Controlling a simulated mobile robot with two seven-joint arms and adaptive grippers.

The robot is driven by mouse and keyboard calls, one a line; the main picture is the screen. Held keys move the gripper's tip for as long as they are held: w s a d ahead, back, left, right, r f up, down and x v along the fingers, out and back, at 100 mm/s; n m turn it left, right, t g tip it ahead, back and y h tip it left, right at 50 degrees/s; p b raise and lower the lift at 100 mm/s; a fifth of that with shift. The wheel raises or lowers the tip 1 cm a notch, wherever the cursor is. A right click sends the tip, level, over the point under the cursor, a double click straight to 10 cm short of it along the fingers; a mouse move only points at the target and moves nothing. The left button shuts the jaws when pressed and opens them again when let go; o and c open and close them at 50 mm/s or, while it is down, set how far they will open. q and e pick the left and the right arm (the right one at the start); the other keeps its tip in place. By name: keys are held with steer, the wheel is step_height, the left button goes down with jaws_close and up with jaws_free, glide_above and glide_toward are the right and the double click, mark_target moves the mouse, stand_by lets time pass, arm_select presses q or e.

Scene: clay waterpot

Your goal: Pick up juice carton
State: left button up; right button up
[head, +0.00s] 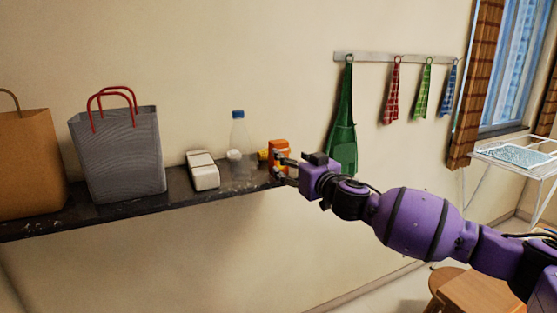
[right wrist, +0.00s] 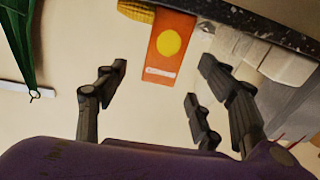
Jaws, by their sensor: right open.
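The juice carton (head: 279,147) is a small orange box near the right end of the dark wall shelf. In the right wrist view the carton (right wrist: 168,45) shows a yellow disc and a pale label, and appears inverted. My right gripper (head: 279,169) reaches in from the right, at the carton. In the wrist view the open fingers of my right gripper (right wrist: 160,78) lie on either side of the carton's line, with visible gaps, and hold nothing. The fingers partly cover the carton's lower part in the head view. My left gripper is not in view.
A yellow corn-like item (right wrist: 136,10) is beside the carton. A clear bottle (head: 239,140) with a blue cap and a white box (head: 203,171) stand farther left on the shelf (head: 225,198). A grey bag (head: 118,155) is left of them. A green apron (head: 343,120) hangs at right.

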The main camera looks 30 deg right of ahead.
steer(key=shift+w+a+f, duration=0.1)
steer(key=shift+w+f, duration=0.1)
steer(key=shift+w, duration=1.8)
steer(key=shift+w+a+f, duration=0.1)
steer(key=shift+w+f, duration=0.05)
steer(key=shift+w, duration=1.8)
steer(key=shift+s, duration=0.1)
steer(key=shift+c, duration=0.2)
steer(key=c, duration=0.9)
